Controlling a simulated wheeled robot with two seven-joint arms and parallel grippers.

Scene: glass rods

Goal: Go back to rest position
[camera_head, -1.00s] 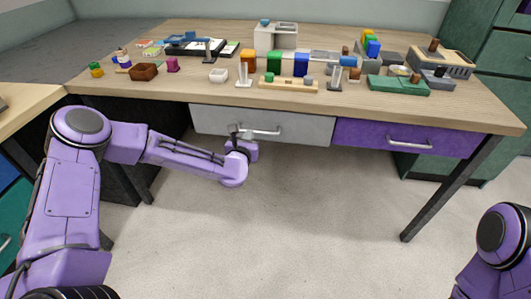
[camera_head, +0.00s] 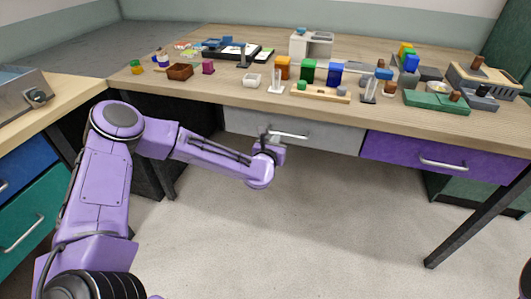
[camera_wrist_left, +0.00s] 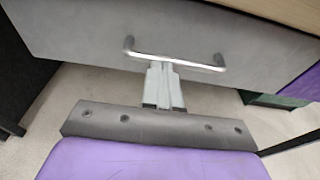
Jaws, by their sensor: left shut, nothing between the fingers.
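My left gripper (camera_head: 266,137) is shut and empty, at the left part of the grey drawer's handle in the head view. In the left wrist view its two pale fingers (camera_wrist_left: 163,68) lie together, with the tips close to the metal handle (camera_wrist_left: 175,60). I cannot tell whether they touch it. The grey drawer (camera_head: 240,122) looks closed under the table. My left arm reaches in from the left, in front of the table. My right gripper is out of view; only a sliver of my right arm shows at the lower right edge.
The wooden table (camera_head: 215,85) holds coloured blocks, a brown box (camera_head: 180,72), a green tray (camera_head: 436,103) and other small items. A purple drawer (camera_head: 400,150) is closed on the right. Another counter (camera_head: 60,115) stands at the left. The floor (camera_head: 330,230) ahead is clear.

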